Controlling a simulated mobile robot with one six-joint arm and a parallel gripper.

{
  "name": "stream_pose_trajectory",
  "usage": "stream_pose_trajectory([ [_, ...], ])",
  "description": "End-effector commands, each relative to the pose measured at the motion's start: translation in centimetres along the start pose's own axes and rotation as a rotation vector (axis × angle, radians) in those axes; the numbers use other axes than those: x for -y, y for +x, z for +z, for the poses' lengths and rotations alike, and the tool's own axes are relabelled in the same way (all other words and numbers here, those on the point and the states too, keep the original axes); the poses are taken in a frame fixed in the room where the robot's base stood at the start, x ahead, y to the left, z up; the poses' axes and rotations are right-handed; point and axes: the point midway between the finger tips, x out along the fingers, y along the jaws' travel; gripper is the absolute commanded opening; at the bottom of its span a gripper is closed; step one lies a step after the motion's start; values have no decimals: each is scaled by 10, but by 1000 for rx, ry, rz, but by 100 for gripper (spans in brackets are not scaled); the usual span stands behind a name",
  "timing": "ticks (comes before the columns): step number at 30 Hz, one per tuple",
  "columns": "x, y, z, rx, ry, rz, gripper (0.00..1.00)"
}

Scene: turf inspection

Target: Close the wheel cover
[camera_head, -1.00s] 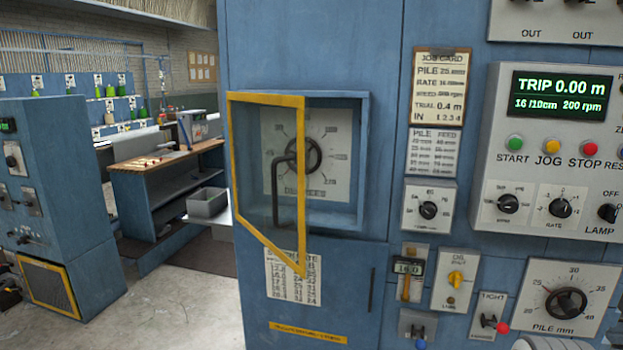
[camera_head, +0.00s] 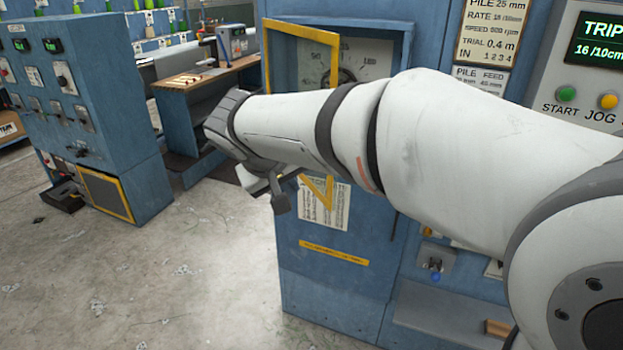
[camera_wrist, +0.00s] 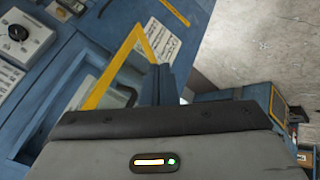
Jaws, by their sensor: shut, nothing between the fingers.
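The wheel cover is a clear panel in a yellow frame (camera_head: 300,29), hinged on the left of a recess in the blue cabinet. It stands ajar, its free edge swung out from the recess. My arm hides its middle; its lower corner shows below the arm. In the wrist view its yellow frame (camera_wrist: 112,68) runs up to a corner left of my fingers. The dark handwheel (camera_head: 346,76) behind it is mostly hidden. My gripper (camera_wrist: 165,70) is shut and empty, close to the frame in that view; I cannot tell whether they touch.
The control panel (camera_head: 588,60) with buttons and a display is at the right. A printed plate (camera_head: 340,212) is below the recess. Another blue cabinet (camera_head: 90,120) and a wooden-topped bench (camera_head: 205,75) stand at the left.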

Motion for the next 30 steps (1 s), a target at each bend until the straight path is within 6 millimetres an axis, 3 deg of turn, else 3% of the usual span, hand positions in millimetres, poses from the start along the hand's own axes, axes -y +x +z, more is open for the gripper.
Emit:
stream_pose_trajectory([
  [5,-4,18,-2,5,9,8,0],
  [17,-6,100,-1,8,9,8,0],
  [24,-35,114,-1,4,13,7,0],
  [30,-41,119,0,3,11,6,0],
])
